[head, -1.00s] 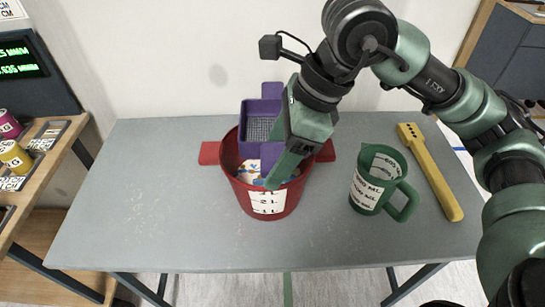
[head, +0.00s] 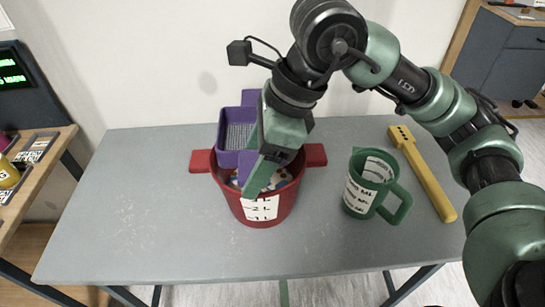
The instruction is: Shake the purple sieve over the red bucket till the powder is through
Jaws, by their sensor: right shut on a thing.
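The purple sieve (head: 237,136) is a square frame with a grey mesh, held over the back left part of the red bucket (head: 262,209). The bucket stands on the grey table and has side handles and a white volume label. My right gripper (head: 262,172) is shut on the sieve, in front of its right side, with fingers pointing down over the bucket's mouth. Inside the bucket some white, blue and orange patches show; I cannot tell what they are. No powder can be made out on the mesh. My left gripper is not in view.
A green measuring jug (head: 369,184) stands right of the bucket. A yellow tool with a long handle (head: 424,174) lies at the table's right side. The left part of the grey table (head: 130,210) is clear. A wooden bench (head: 35,185) stands at the far left.

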